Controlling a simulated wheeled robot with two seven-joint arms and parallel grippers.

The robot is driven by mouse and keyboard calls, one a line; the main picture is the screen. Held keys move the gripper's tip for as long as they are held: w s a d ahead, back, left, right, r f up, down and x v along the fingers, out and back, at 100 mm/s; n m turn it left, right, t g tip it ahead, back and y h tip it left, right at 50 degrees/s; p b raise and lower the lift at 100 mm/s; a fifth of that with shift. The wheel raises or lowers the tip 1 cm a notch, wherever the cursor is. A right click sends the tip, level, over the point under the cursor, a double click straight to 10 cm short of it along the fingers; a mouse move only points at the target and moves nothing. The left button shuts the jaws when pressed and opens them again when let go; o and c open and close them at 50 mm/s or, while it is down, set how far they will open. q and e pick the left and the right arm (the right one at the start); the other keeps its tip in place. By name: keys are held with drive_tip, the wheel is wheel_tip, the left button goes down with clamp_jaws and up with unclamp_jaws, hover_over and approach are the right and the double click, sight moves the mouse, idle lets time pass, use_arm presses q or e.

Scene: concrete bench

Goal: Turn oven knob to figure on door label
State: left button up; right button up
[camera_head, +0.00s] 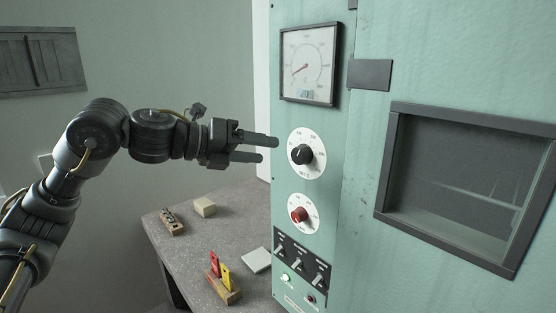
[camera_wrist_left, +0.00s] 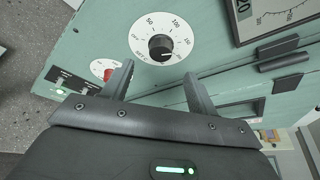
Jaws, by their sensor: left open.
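The oven (camera_head: 350,200) is a tall pale green cabinet on the right in the head view. Its black knob (camera_head: 301,154) sits on a round white dial (camera_head: 313,166) with figures around it; the knob also shows in the left wrist view (camera_wrist_left: 160,47). A red knob (camera_head: 298,215) on a smaller dial is below it. My left gripper (camera_head: 268,149) is open and empty, its fingers pointing at the black knob, just left of it and apart from it. No door label can be read in these frames. My right gripper is not in view.
A square gauge (camera_head: 311,65) with a red needle is above the knob. A switch panel (camera_head: 301,266) is below. The oven door has a dark window (camera_head: 465,185). A concrete bench (camera_head: 190,262) holds small blocks and a wooden holder with red and yellow pieces (camera_head: 222,283).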

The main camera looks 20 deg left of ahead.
use_arm(q)
drive_tip(key=shift+v, duration=1.4)
